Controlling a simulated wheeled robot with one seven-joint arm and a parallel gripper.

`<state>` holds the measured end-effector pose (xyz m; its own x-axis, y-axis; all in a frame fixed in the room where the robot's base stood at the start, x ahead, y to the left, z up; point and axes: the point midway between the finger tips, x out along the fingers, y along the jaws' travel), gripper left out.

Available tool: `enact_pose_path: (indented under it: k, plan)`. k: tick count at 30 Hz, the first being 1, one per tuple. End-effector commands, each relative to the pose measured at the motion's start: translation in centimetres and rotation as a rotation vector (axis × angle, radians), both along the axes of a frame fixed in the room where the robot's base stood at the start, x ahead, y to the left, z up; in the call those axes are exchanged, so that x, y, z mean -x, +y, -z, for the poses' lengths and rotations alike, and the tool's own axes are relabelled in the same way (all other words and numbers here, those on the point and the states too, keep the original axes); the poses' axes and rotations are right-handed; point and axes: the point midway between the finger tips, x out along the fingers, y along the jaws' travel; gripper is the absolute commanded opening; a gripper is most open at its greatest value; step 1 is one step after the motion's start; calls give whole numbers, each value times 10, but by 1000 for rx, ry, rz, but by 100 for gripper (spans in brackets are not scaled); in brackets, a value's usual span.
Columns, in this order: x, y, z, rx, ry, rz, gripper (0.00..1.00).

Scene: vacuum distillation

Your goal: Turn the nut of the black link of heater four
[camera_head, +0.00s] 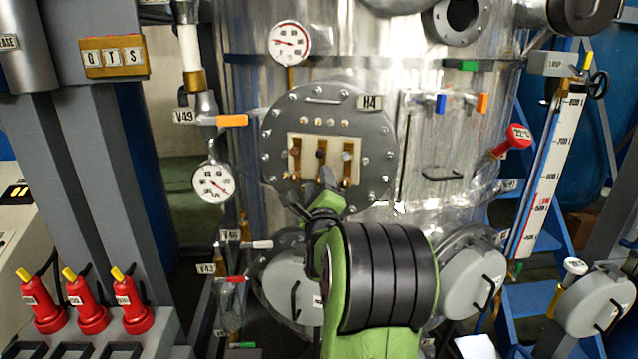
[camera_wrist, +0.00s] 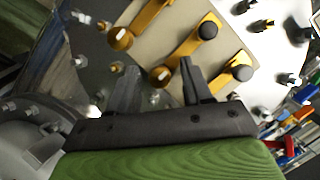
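Heater four is the round grey bolted flange (camera_head: 275,125) with the H4 label (camera_head: 369,102), in the middle of the head view. Its beige plate (camera_head: 333,143) carries three upright brass links with knob-like nuts. The middle link's nut (camera_head: 320,154) looks darkest; the colours are hard to tell apart. My gripper (camera_head: 322,185) is just below the plate, partly hidden by my arm. In the wrist view, my gripper (camera_wrist: 158,70) has its two dark fingers apart with nothing between them.
A pressure gauge (camera_head: 290,42) sits above the flange and another gauge (camera_head: 213,182) at its left. The orange V49 handle (camera_head: 232,120) juts out close to the flange. Round grey covers (camera_head: 472,281) stand low beside my arm.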

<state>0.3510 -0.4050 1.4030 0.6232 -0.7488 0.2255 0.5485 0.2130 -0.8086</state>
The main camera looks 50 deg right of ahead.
Motion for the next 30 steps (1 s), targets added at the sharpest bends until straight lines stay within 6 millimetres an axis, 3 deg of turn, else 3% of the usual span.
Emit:
enact_pose_path:
  k: [1, 9, 20, 30]
  plan:
    - [0, 0, 0, 0, 0, 0, 42]
    - [0, 0, 0, 0, 0, 0, 1]
    - [0, 0, 0, 16, 38, 0, 0]
    - [0, 1, 0, 104, 251, -1, 0]
